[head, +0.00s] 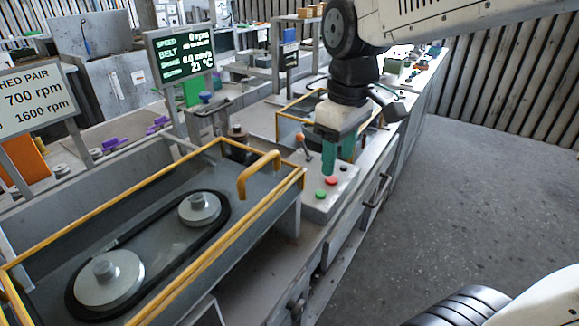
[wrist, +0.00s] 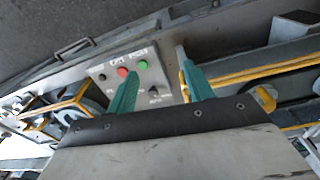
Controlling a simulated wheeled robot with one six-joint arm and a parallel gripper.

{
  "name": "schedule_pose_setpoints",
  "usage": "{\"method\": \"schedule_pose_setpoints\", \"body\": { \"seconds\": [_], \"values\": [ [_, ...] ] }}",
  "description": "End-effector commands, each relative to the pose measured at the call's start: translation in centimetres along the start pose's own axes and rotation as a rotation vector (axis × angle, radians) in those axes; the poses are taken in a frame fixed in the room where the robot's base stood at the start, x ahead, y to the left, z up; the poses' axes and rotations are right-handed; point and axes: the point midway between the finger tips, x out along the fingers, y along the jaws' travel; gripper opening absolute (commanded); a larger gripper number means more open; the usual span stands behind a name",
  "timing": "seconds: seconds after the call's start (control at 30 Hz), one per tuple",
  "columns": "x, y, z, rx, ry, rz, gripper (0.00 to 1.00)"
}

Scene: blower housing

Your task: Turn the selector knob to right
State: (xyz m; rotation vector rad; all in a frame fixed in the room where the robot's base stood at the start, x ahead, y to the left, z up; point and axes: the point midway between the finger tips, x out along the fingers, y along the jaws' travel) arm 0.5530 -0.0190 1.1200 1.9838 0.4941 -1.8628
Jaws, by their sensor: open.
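The control panel (head: 316,205) is a grey sloped box at the front edge of the bench, with a red button (head: 331,180) and a green button (head: 320,194). In the wrist view, a small dark knob (wrist: 154,90) with lettering around it sits between my fingers, apparently the selector knob. Its pointing direction is too small to tell. My gripper (head: 338,148) is over the panel's far part, pointing down, with its green fingers apart. In the wrist view my gripper (wrist: 159,72) is open and empty, and its left finger hides part of the panel. Contact with the knob cannot be told.
An orange-topped lever (head: 301,141) stands beside my fingers. A yellow guard frame (head: 262,172) surrounds the belt and pulleys (head: 199,208) at left. A display (head: 182,55) reads 0 rpm. The floor (head: 480,170) at right is clear.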

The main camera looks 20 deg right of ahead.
Motion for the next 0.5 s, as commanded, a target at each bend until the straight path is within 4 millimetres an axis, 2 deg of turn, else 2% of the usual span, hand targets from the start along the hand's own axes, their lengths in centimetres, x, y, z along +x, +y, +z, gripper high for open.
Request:
{"method": "schedule_pose_setpoints", "body": {
  "seconds": [0.03, 0.2, 0.4, 0.5],
  "values": [
    [0.6, 0.9, -2.2, -0.074, -0.013, -0.008, 0.52],
    [2.9, 3.5, -8.6, -0.328, -0.031, -0.025, 0.52],
    [5.8, 5.4, -13.7, -0.543, -0.04, -0.041, 0.52],
    [6.8, 5.9, -15.1, -0.602, -0.043, -0.046, 0.52]
  ]
}}
